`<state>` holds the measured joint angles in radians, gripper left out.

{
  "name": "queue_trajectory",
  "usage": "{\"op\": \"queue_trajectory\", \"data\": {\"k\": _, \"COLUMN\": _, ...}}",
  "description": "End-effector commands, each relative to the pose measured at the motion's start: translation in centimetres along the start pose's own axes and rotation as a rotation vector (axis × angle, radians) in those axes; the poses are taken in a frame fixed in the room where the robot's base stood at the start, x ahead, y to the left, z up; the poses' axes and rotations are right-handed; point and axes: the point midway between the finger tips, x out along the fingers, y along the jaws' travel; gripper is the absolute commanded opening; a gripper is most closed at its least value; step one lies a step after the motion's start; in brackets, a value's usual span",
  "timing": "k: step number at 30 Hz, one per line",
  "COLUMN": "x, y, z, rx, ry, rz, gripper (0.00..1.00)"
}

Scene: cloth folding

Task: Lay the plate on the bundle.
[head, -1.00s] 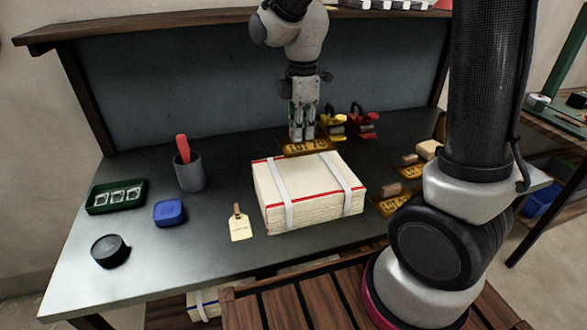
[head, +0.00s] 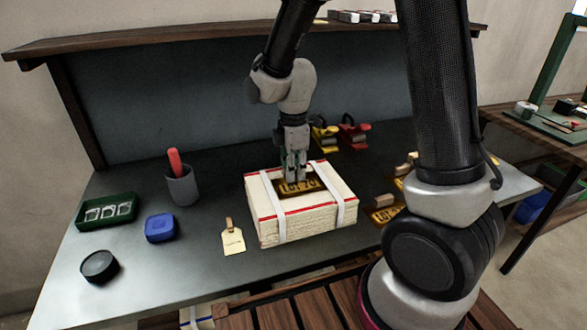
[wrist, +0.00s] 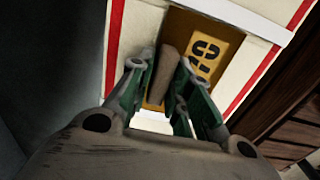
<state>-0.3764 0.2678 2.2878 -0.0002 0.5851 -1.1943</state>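The bundle (head: 290,230) is a cream block of paper with red edge lines and two white straps, lying on the grey bench. The plate (head: 308,185) is dark yellow with black "LOT 70" lettering, over the middle of the bundle's top between the straps. My gripper (head: 294,177) points down at the plate. In the wrist view its green fingers (wrist: 160,98) are closed around the tan grip block (wrist: 168,67) on the plate (wrist: 206,50). I cannot tell whether the plate touches the bundle (wrist: 143,25) or hangs just above it.
Other lettered plates with tan blocks (head: 384,202) lie right of the bundle. Yellow (head: 325,138) and red (head: 354,133) tools stand behind.

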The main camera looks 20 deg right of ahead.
Motion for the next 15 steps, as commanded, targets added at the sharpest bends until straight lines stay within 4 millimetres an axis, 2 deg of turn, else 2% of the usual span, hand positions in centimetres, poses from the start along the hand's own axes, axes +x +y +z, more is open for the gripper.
{"op": "queue_trajectory", "data": {"k": 2, "x": 0.0, "y": 0.0, "z": 0.0, "rx": 0.000, "ry": 0.000, "rz": -0.001, "gripper": 0.37}}
{"op": "queue_trajectory", "data": {"k": 11, "x": -0.1, "y": 0.0, "z": 0.0, "rx": 0.000, "ry": 0.000, "rz": 0.000, "gripper": 0.37}}
{"op": "queue_trajectory", "data": {"k": 15, "x": -1.3, "y": 0.1, "z": 0.0, "rx": 0.000, "ry": 0.001, "rz": 0.002, "gripper": 0.37}}
